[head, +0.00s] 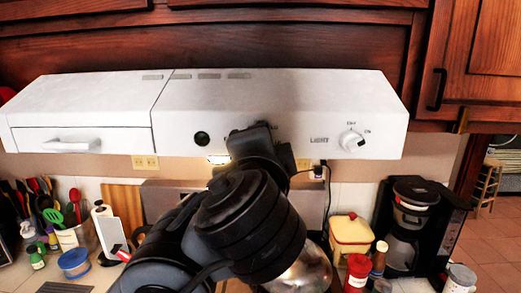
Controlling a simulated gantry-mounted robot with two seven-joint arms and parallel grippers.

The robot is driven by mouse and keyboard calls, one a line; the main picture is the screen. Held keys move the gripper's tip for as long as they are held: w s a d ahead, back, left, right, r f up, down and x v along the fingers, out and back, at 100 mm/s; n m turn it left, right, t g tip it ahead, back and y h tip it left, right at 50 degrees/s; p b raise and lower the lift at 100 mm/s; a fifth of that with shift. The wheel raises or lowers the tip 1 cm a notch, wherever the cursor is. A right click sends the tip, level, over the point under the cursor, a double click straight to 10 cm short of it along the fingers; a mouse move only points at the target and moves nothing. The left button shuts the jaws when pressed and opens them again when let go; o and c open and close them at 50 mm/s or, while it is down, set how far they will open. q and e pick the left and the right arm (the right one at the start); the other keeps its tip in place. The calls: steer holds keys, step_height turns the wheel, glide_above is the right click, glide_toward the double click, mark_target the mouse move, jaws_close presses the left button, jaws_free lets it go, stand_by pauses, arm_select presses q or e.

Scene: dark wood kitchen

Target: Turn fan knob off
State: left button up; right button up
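A white range hood (290,90) hangs under the dark wood cabinets. Its front panel has a white knob (351,140) at the right, with a label beside it that seems to read "Light" and small marks around it. No fan knob shows; the middle of the panel is covered by my black arm. My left gripper (252,132) is up against or just in front of that middle part, left of the light knob. Its fingertips are dark and seen from behind, so I cannot tell their opening or whether they touch anything. My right gripper is not in view.
A dark round spot (202,138) is on the panel left of my gripper. A white box with a handle (72,144) adjoins the hood's left side. Below are a utensil holder (82,238), a yellow canister (350,234) and a black coffee maker (412,225).

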arm_select(q)
steer(key=shift+f, duration=0.15)
steer(key=o, duration=1)
